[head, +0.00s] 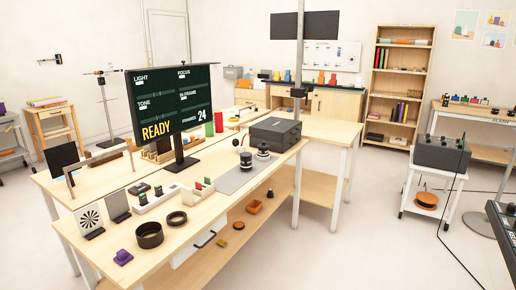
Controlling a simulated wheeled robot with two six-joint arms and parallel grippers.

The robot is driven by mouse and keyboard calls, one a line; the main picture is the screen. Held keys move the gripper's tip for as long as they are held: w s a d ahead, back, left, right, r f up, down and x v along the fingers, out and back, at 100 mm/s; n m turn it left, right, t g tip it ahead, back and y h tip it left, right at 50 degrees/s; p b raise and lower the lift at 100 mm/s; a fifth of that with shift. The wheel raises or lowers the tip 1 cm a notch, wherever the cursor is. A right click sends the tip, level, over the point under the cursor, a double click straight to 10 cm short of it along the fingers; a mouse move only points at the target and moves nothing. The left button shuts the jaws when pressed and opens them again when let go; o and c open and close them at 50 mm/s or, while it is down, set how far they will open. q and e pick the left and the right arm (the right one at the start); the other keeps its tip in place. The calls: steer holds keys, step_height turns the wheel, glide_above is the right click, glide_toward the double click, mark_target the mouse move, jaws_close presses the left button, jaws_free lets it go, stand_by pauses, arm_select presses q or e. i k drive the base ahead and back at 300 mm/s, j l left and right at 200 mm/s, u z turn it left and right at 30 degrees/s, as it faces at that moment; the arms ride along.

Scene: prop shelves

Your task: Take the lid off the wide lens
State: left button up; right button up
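Two short black lens-like cylinders stand upright on a grey mat (232,182) on the front table. The right one, a black cylinder (263,151), stands near the mat's far end. The left one, a black cylinder (246,162), stands just in front of it, with a small red knob-like thing close by. I cannot tell which is the wide lens, nor make out a separate lid on either. Neither of my grippers is in view.
A large black ring (149,236) and a smaller black ring (176,218) lie near the table's front edge. A monitor (174,104) stands behind the mat and a dark box (275,133) beyond it. The mat's near part is bare.

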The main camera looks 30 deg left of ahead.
mark_target(263, 146)
steer(key=i+u, duration=0.25)
steer(key=u, duration=0.2)
steer(key=i+u, duration=0.25)
steer(key=u, duration=0.25)
